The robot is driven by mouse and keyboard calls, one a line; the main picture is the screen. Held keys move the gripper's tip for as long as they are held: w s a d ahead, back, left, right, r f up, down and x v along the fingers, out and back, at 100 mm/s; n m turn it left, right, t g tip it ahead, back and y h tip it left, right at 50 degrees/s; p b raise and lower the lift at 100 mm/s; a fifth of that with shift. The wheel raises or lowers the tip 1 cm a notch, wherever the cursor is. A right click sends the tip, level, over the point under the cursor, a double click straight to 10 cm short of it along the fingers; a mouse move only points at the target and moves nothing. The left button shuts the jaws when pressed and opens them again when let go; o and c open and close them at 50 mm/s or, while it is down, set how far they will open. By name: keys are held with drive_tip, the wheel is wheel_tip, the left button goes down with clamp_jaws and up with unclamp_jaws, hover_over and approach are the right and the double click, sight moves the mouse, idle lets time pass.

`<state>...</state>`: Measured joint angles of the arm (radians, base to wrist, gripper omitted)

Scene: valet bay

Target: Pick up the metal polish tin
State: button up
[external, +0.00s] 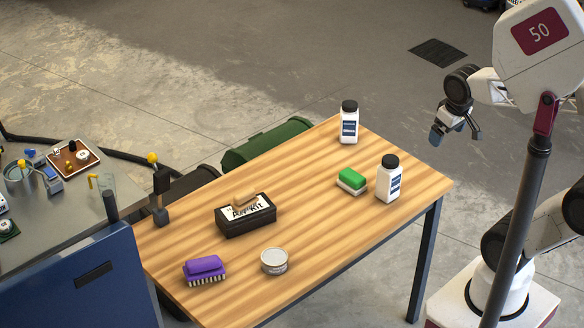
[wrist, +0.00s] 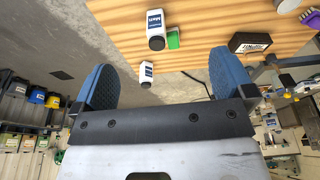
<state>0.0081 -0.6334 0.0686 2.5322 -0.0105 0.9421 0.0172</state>
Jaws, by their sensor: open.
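The metal polish tin appears to be the round, low, silver-grey tin (external: 274,262) near the front edge of the wooden table in the external view. A small part of what looks like the same tin (wrist: 288,5) shows at the top edge of the wrist view. My gripper (external: 456,137) is in the air beyond the table's right end, well away from the tin. In the wrist view its two blue fingers (wrist: 160,80) are spread wide with nothing between them.
The wooden table (external: 330,245) also holds a purple brush (external: 205,268), a black box (external: 245,215) with a brown item on top, a green-and-white sponge (external: 351,180) and two white bottles (external: 389,182) (external: 349,124). A dark post (external: 160,195) stands at its left. Clear tabletop lies right of the tin.

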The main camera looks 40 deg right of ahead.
idle(0.4)
drive_tip(key=w+a+f+m+g+y, duration=0.2)
drive_tip(key=w+a+f+m+y, duration=0.2)
drive_tip(key=w+a+f, duration=0.45)
drive_tip(key=w+a+f+m+g+y, duration=0.1)
drive_tip(key=w+a+f+m+y, duration=0.4)
drive_tip(key=a, duration=0.6)
drive_tip(key=w+a+f+m+g+y, duration=0.2)
drive_tip(key=w+a+f+m+y, duration=0.1)
drive_tip(key=w+a+f, duration=0.55)
drive_tip(key=m+t+y, duration=0.2)
drive_tip(key=m, duration=0.4)
approach(277, 257)
drive_tip(key=x, duration=0.3)
drive_tip(key=shift+w+r, duration=0.1)
drive_tip(key=shift+w, duration=0.05)
drive_tip(key=shift+a, duration=0.1)
drive_tip(key=shift+x, duration=1.25)
drive_tip(key=shift+x, duration=2.6)
drive_tip(key=shift+c, duration=0.5)
